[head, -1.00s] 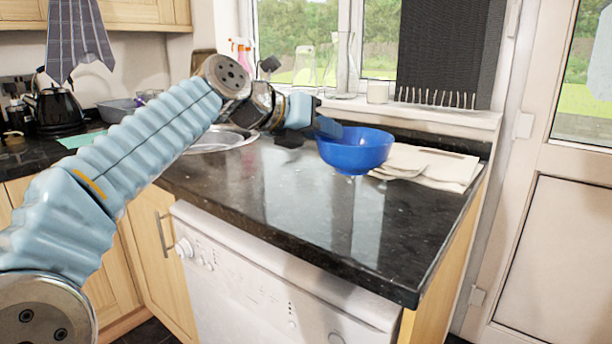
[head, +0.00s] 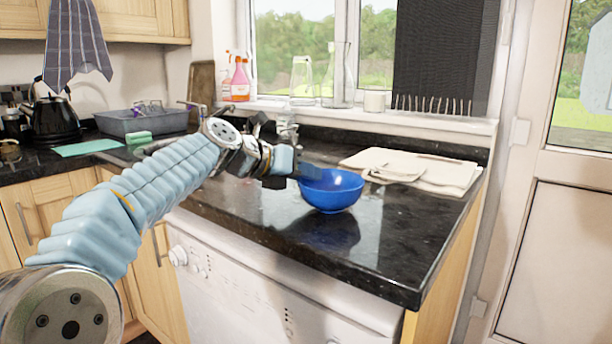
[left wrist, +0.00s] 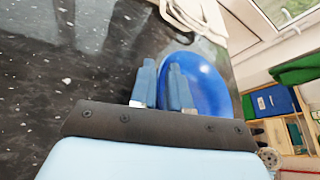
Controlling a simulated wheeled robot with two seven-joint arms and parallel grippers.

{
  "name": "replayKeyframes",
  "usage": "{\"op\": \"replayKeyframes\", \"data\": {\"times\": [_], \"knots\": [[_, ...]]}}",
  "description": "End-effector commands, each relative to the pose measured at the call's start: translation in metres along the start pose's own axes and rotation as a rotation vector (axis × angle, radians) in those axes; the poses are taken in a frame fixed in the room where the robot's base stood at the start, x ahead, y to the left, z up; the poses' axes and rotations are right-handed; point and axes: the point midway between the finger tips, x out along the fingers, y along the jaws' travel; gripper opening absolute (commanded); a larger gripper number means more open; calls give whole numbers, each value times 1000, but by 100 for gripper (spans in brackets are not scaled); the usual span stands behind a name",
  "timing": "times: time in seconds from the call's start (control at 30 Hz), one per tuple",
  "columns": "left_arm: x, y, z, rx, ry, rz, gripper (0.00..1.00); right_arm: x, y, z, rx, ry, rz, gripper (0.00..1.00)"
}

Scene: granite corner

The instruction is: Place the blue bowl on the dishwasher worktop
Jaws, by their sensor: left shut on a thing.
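The blue bowl (head: 338,194) is upright at the dishwasher worktop (head: 400,235), a glossy black speckled counter above the white dishwasher. Its base is at or just above the surface; I cannot tell if it touches. My left gripper (head: 308,172) is shut on the bowl's rim on its left side. In the left wrist view the two blue fingers (left wrist: 162,82) pinch the rim, and part of the bowl (left wrist: 208,88) shows beyond them. My right gripper is not in view.
A folded cream cloth (head: 430,170) lies behind and right of the bowl. The worktop in front and to the right is clear to its edge. A grey basin (head: 155,121) and a black kettle (head: 55,118) stand at the left. Glassware and bottles line the window sill.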

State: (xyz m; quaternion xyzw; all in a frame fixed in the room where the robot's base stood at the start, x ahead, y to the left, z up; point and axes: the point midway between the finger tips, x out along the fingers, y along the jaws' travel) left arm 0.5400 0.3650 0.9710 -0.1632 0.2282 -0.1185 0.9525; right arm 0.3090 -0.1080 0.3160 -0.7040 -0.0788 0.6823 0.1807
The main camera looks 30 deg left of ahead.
Motion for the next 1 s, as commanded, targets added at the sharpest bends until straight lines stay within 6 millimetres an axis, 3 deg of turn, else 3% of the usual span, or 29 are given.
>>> {"op": "replayKeyframes", "data": {"times": [0.1,0.13,0.3,0.67,1.0], "knots": [[1,0,-2,0,-1,-1,0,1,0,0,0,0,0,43],[1,0,-2,0,0,0,19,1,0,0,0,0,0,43],[1,0,-2,0,0,0,42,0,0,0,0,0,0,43],[-6,0,1,0,-1,1,42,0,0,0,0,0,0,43],[-80,0,1,0,-3,2,42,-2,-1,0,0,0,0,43]]}}
